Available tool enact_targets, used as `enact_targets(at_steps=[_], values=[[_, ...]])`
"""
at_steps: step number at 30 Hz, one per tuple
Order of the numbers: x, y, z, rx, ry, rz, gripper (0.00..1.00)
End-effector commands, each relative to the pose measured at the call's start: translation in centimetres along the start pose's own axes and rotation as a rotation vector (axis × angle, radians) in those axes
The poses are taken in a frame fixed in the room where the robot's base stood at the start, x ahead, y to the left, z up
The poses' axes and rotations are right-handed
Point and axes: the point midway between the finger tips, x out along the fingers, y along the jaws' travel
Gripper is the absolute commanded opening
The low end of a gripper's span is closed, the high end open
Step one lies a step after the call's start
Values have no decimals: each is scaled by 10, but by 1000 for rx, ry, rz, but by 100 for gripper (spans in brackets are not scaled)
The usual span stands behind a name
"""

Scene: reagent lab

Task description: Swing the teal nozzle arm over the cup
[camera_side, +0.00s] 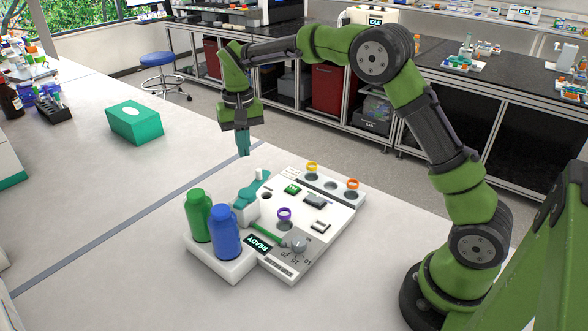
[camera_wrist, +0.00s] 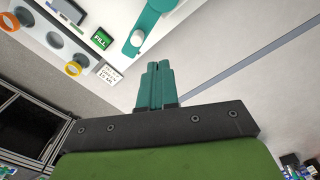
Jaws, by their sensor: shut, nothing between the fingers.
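The teal nozzle arm (camera_side: 252,190) sits on the white dispenser (camera_side: 335,218), behind the blue bottle, its far end pointing back toward my gripper. In the wrist view the nozzle arm (camera_wrist: 151,18) shows at the top with a white round piece near its end. A purple-rimmed cup (camera_side: 284,214) stands on the dispenser, to the right of and nearer than the nozzle arm, which is not over it. My gripper (camera_side: 244,153) hangs fingers down, shut and empty, above and behind the nozzle arm, apart from it. The fingertips (camera_wrist: 157,66) also show in the wrist view.
Green (camera_side: 199,214) and blue (camera_side: 226,232) bottles stand at the dispenser's left. A yellow-rimmed (camera_side: 312,168) and an orange-rimmed holder (camera_side: 352,185) are at its back. A green FILL button (camera_side: 292,189) and a dial (camera_side: 296,242) are on top. A teal box (camera_side: 135,123) stands farther left; bench between is clear.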

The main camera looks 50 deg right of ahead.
Motion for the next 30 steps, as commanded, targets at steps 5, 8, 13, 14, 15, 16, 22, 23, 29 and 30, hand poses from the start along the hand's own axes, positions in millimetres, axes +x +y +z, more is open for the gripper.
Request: enact_targets(at_steps=[5, 8, 13, 14, 15, 16, 22, 23, 29, 30], values=[[-40, 8, 4, -1, 10, 2, 28], [-81, 18, 13, -1, 10, 3, 42], [-110, 26, 25, 0, 0, 1, 42], [-108, 26, 25, 0, -2, 1, 42], [-104, 26, 25, 0, -3, 3, 42], [-99, 26, 25, 0, -4, 3, 42], [-60, 26, 26, 0, -6, 2, 42], [-53, 26, 26, 0, -5, 2, 42], [-8, 26, 25, 0, -5, 3, 42], [0, 26, 25, 1, -5, 2, 42]])
